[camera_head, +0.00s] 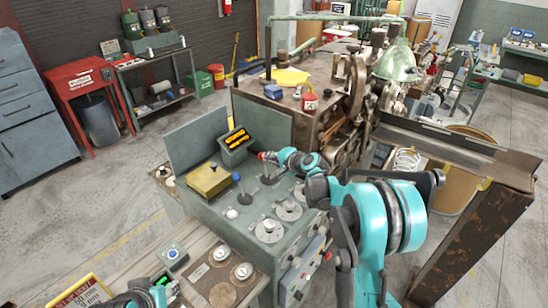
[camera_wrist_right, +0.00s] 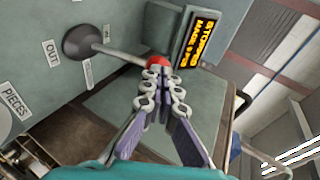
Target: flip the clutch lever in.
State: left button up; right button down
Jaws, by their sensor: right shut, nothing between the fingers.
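The clutch lever shows in the right wrist view as a pale rod (camera_wrist_right: 122,54) with a red ball knob (camera_wrist_right: 157,62) and a dark round base (camera_wrist_right: 85,40). The rod points from its base toward my fingers. An IN label (camera_wrist_right: 107,33) sits beside the rod and an OUT label (camera_wrist_right: 52,52) lies farther left. My right gripper (camera_wrist_right: 158,85) is shut and empty, its tips right at the knob; I cannot tell whether they touch. In the head view my right gripper (camera_head: 280,156) is over the console. My left gripper (camera_head: 145,297) is partly visible at the bottom edge.
The green console (camera_head: 215,205) carries a display box (camera_head: 236,139) reading STOPPED, a yellow box (camera_head: 208,180), a blue-knobbed lever (camera_head: 237,178) and several dials. The coiling machine (camera_head: 335,90) stands behind. A rusty beam (camera_head: 480,220) is at right.

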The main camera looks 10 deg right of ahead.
pick_arm(q)
jog(key=shift+r, duration=0.1)
pick_arm(e)
jog(key=shift+w+a, duration=0.5)
jog(key=shift+w, duration=0.2)
jog(key=shift+r, duration=0.1)
pick_arm(q)
jog(key=shift+s+d+r+p, duration=0.7)
jog(key=shift+s+r+p, duration=0.25)
jog(key=shift+p, duration=0.05)
pick_arm(e)
jog(key=r+v, duration=0.1)
jog(key=v, duration=1.2)
jog(key=shift+s+r, duration=0.15)
jog(key=shift+s, duration=0.1)
